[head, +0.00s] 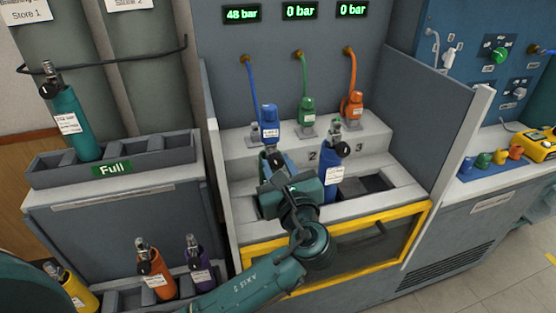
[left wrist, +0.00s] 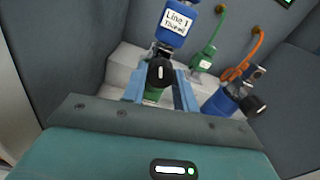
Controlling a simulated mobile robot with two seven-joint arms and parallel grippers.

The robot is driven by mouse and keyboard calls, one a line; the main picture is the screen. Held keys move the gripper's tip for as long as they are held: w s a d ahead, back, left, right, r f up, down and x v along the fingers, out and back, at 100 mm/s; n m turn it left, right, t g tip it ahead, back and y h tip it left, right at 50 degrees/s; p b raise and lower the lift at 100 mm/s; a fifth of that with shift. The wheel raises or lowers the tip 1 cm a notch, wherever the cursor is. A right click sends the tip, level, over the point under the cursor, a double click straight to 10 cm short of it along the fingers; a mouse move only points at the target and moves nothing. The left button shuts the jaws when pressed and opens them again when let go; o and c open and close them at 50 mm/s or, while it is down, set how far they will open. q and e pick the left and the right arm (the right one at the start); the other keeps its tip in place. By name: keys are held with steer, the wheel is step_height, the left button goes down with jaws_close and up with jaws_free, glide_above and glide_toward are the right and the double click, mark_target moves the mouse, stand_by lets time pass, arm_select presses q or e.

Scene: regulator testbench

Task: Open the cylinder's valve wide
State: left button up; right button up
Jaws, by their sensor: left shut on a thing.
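My left gripper (head: 273,160) reaches into the left bay of the bench. In the left wrist view, its two blue fingers (left wrist: 160,92) are shut on the black valve knob (left wrist: 160,72), which has a white mark on its face. Below the knob, a little of a green cylinder (left wrist: 153,95) shows; my gripper and arm hide the rest. The blue regulator (head: 269,122), labelled Line 1, sits just above the valve; it also shows in the left wrist view (left wrist: 175,22). The left display (head: 241,14) reads 48 bar. My right gripper is not in view.
A blue cylinder (head: 334,172) with a black knob stands close to the right of my gripper. Green (head: 307,112) and orange (head: 351,106) regulators hang behind. A yellow-framed guard (head: 420,228) lies in front. A rack (head: 170,158) marked Full is at the left.

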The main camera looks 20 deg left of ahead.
arm_select(q)
steer(key=shift+n+p, duration=0.35)
steer(key=shift+n, duration=0.85)
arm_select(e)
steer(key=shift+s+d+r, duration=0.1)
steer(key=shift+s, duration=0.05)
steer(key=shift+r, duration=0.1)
arm_select(q)
steer(key=o, duration=1)
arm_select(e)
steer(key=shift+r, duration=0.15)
